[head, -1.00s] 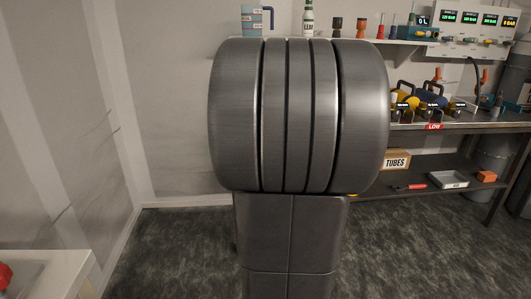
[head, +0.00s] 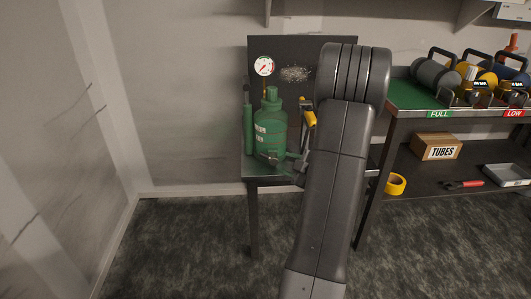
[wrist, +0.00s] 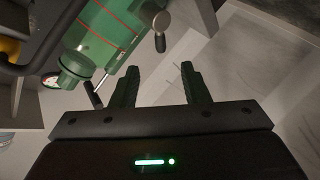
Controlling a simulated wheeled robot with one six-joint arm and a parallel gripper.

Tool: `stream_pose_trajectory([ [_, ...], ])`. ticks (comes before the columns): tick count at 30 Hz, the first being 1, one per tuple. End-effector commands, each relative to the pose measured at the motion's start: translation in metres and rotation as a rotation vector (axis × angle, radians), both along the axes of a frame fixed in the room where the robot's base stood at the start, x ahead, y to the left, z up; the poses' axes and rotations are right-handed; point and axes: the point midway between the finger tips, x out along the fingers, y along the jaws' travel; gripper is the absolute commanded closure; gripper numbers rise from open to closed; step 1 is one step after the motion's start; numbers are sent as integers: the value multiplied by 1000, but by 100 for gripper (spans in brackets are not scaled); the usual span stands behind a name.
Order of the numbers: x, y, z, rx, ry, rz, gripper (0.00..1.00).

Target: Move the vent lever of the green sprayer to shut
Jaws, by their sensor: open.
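The green sprayer (head: 270,132) stands upright on a small metal-topped stand, with its body, neck and cap in view. In the wrist view its translucent green body (wrist: 112,28) with red lines fills the upper left. A small metal lever with a rounded end (wrist: 161,30) sticks out beside the body there; I cannot tell for sure that it is the vent lever. My gripper (wrist: 160,86) is open and empty, its two fingers short of that lever. In the head view my gripper is small and partly merged with the sprayer's lower right side.
A pressure gauge (head: 264,66) stands above the sprayer, before a dark back panel (head: 330,48). A slim green cylinder (head: 248,125) is at its left and a yellow-handled part (head: 309,118) at its right. A shelf with a tubes box (head: 435,147) and yellow tape (head: 395,184) lies right.

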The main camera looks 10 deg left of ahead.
Motion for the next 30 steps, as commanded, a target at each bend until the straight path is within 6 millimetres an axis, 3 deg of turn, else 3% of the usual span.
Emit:
stream_pose_trajectory([
  [18,67,85,-33,-1,0,-1,59],
  [30,80,100,-36,-1,2,-4,59],
])
